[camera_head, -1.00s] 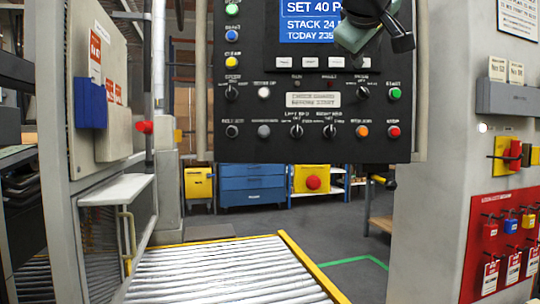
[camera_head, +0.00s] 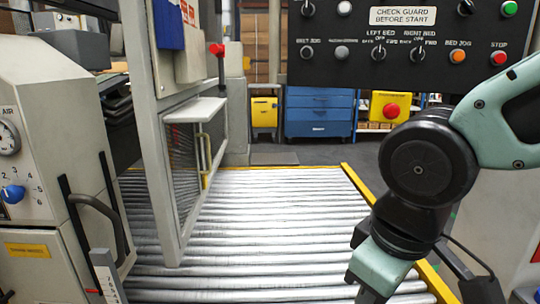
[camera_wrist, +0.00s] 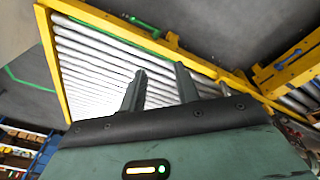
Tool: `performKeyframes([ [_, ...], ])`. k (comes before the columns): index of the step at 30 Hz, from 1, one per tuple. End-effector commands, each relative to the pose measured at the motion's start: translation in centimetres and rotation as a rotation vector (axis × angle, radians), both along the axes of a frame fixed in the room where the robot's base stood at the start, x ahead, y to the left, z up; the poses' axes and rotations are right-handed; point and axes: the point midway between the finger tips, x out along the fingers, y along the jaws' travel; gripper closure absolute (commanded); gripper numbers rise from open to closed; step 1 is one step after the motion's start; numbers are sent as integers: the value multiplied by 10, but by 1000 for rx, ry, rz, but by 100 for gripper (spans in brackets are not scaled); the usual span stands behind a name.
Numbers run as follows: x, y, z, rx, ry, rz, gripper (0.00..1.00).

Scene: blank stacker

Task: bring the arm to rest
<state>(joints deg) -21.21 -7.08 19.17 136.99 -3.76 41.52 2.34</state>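My arm (camera_head: 430,165) shows in the head view at the right, bent, with its lower end running out of the bottom edge over the right side of the roller bed. My gripper (camera_wrist: 160,70) shows in the wrist view. Its two dark fingers are apart with nothing between them. The metal roller bed (camera_wrist: 95,60) with its yellow frame lies beyond the fingers. The gripper's fingers are out of the head view.
The roller bed (camera_head: 270,215) fills the middle of the head view and is bare. A mesh guard (camera_head: 190,150) stands at its left, beside a grey cabinet (camera_head: 50,130) with a gauge. A black control panel (camera_head: 400,45) hangs above. A blue drawer cabinet (camera_head: 320,112) stands behind.

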Motion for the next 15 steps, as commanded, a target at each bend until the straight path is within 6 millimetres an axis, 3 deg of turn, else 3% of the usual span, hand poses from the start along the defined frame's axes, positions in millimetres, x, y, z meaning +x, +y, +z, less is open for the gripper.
performKeyframes([
  [6, -76, -10, -55, 21, 179, -37, 68],
  [8, -71, -8, -28, 27, 168, -37, 68],
  [15, -70, -8, 24, 26, 166, -37, 68],
])
